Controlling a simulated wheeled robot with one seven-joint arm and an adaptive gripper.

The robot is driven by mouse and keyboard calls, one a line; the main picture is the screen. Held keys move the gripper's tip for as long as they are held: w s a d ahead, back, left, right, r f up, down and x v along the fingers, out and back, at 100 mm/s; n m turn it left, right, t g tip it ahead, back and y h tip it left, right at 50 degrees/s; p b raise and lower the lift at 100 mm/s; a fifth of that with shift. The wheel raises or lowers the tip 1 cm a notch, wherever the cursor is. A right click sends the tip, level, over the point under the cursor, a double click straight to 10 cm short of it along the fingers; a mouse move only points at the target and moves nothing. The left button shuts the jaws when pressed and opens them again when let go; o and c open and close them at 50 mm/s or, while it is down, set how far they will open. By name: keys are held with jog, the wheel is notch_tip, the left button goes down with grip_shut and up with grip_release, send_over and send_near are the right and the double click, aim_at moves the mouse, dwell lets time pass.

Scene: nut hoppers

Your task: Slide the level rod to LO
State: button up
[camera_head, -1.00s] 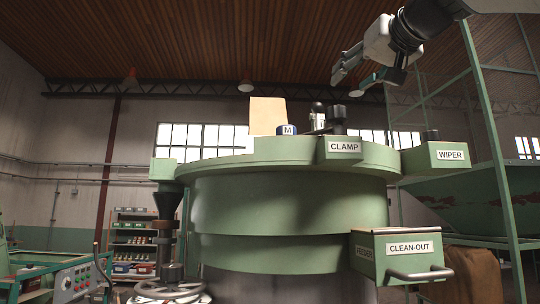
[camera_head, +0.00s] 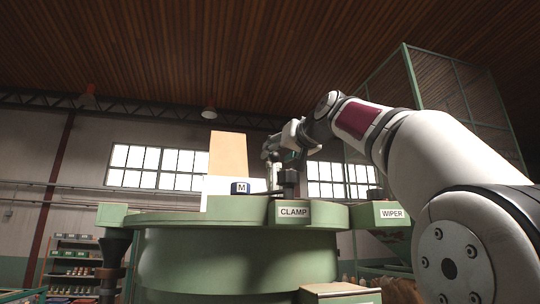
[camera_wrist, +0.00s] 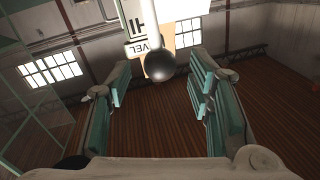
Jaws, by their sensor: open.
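The level rod (camera_wrist: 155,30) is pale, with a dark ball knob (camera_wrist: 160,67) on its end. In the wrist view it reaches in from the top edge, and the knob is between my fingertips with space on both sides. A white plate (camera_wrist: 136,47) behind the rod carries part of the word LEVEL and large black marks, partly cut off. My gripper (camera_wrist: 157,75) is open with nothing held. In the head view my gripper (camera_head: 276,150) is above the top of the green hopper (camera_head: 200,260), behind the CLAMP box. The rod is hard to make out there.
A dark-capped fitting (camera_head: 288,180) stands close below my gripper. Shelves (camera_head: 70,262) stand far left.

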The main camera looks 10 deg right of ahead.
aim_at(275, 168)
jog(key=shift+w+a, duration=0.2)
jog(key=shift+w, duration=0.6)
grip_shut()
jog(key=shift+w+f+b, duration=0.25)
jog(key=shift+f+b, duration=0.7)
jog(key=shift+b, duration=0.1)
jog(key=shift+s+f+b, duration=0.1)
jog(key=shift+f+b, duration=0.8)
jog(key=shift+b, duration=0.05)
grip_release()
jog(key=shift+s, duration=0.1)
jog(key=shift+r, duration=0.1)
